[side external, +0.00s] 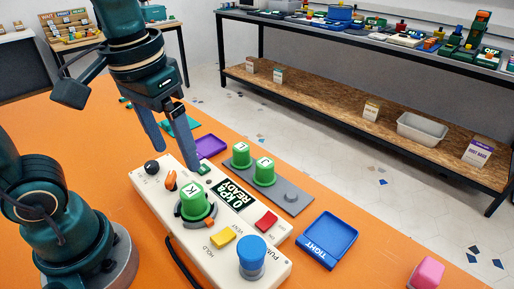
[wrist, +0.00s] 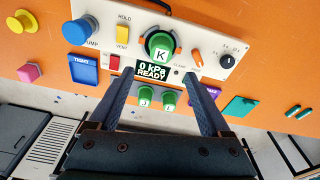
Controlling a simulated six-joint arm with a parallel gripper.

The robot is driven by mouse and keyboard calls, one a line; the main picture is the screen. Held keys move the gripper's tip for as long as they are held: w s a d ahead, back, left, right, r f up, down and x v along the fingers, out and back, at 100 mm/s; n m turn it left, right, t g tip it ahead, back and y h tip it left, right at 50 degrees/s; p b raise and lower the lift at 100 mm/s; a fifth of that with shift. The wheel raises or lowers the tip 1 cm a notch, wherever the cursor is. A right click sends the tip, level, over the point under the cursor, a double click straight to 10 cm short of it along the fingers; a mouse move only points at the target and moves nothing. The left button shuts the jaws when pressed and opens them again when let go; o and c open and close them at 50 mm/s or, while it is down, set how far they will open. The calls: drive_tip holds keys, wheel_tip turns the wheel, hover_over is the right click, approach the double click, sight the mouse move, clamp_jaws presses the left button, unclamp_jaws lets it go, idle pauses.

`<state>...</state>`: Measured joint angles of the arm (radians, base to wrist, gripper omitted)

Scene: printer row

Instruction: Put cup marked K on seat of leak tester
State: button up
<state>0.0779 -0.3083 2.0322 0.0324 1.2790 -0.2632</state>
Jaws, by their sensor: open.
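The green cup marked K (side external: 195,204) stands upright on the round seat of the white leak tester (side external: 150,180), inside a dark ring. It also shows in the wrist view (wrist: 160,46), with its letter facing the camera. The tester's display (side external: 236,193) reads 0 kPa READY. My gripper (side external: 181,158) is open and empty, its fingers pointing down near the tester's far-left end. In the wrist view my gripper (wrist: 158,78) has its two fingers apart, with the cup seen beyond and between them. No contact with the cup shows.
Two more green cups (side external: 241,155) (side external: 264,172) stand on a grey rack (side external: 291,208) beside the tester. A blue TIGHT tray (side external: 327,239), a purple tray (side external: 210,146) and a pink block (side external: 427,273) are on the orange table. Knobs, buttons and an orange lever (side external: 170,180) rise from the tester.

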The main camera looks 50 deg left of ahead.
drive_tip(key=t, duration=0.1)
drive_tip(key=s+f+m+t, duration=0.1)
drive_tip(key=f+m+t, duration=0.1)
drive_tip(key=t, duration=0.1)
drive_tip(key=shift+s+a+f, duration=0.1)
drive_tip(key=shift+s+a, duration=0.2)
drive_tip(key=shift+a, duration=0.05)
idle(1.0)
